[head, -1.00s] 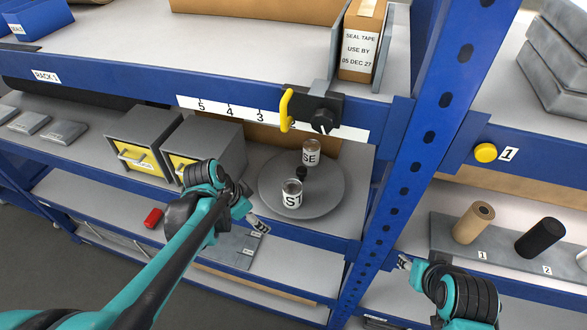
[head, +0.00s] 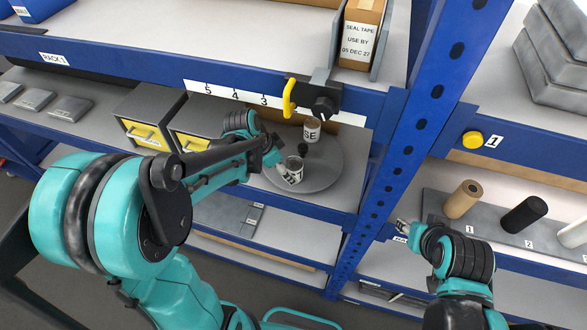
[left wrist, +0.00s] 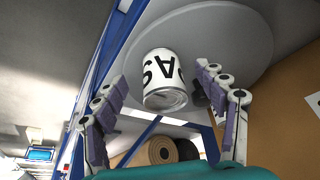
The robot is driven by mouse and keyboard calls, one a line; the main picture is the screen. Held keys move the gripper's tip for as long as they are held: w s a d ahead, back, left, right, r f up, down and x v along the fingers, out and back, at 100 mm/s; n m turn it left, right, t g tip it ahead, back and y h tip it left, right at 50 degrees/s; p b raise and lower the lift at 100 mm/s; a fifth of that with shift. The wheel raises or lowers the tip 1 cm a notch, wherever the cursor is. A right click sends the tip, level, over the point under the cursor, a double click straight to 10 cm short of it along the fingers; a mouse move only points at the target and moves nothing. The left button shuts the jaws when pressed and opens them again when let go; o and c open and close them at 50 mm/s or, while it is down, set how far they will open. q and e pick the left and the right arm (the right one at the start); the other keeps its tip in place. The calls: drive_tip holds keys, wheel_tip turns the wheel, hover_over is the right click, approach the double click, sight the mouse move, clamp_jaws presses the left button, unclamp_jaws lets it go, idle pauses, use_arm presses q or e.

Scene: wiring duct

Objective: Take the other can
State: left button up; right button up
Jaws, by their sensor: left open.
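Two white-labelled cans stand on a grey round plate (head: 326,178) on the middle shelf. The front can (head: 292,171) is nearest my left gripper (head: 277,158); the back can (head: 311,131) stands behind it, its label showing "SE". A small dark knob (head: 303,149) is between them. In the left wrist view, one can (left wrist: 162,75) with large dark letters lies between the spread fingers of my left gripper (left wrist: 160,88), with gaps at both sides. My right gripper (head: 402,227) is low, right of the blue post, away from the cans; its finger gap is too small to judge.
Grey bins with yellow fronts (head: 143,134) stand left of the plate, close to my left arm. A blue post (head: 410,130) stands right.

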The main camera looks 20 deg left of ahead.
sight(291, 164)
use_arm(q)
drive_tip(key=w+d+f, duration=0.2)
drive_tip(key=shift+w+d+f, duration=0.1)
drive_tip(key=shift+w+d, duration=0.1)
drive_tip(key=shift+w, duration=0.1)
drive_tip(key=shift+w+f, duration=0.1)
drive_tip(key=shift+f, duration=0.25)
drive_tip(key=c, duration=1.4)
drive_tip(key=shift+r, duration=0.1)
